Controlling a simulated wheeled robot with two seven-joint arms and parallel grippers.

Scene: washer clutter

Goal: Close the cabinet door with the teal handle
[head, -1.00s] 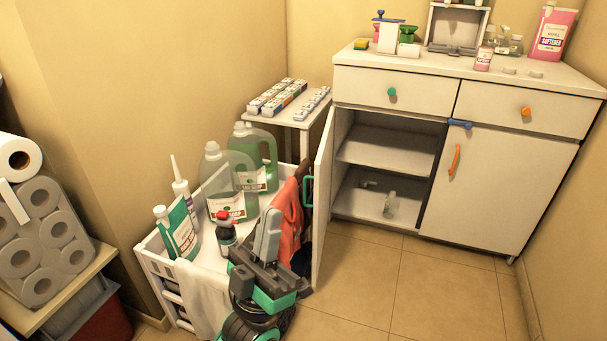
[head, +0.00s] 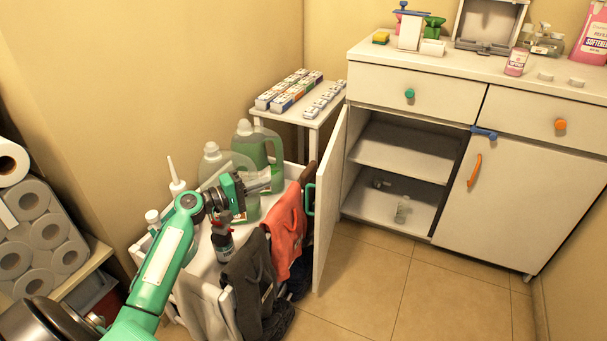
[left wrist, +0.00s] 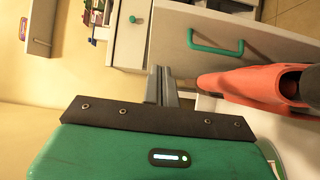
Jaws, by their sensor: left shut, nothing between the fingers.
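The cabinet door (head: 332,205) on the left of the white cabinet stands wide open, swung out toward me. Its teal handle (head: 309,199) is on the door's outer face, partly hidden by cloths in the head view. The handle shows clearly as a teal bar in the left wrist view (left wrist: 215,47). My left gripper (head: 268,184) is above the cart, left of the door and apart from the handle. Its fingers (left wrist: 162,85) are shut and empty. My right gripper is not in view.
A white cart (head: 202,290) with bottles stands left of the door. An orange cloth (head: 285,228) and a dark cloth (head: 248,280) hang from it beside the door. A side table (head: 313,118) holds small boxes. The floor (head: 375,285) before the cabinet is clear.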

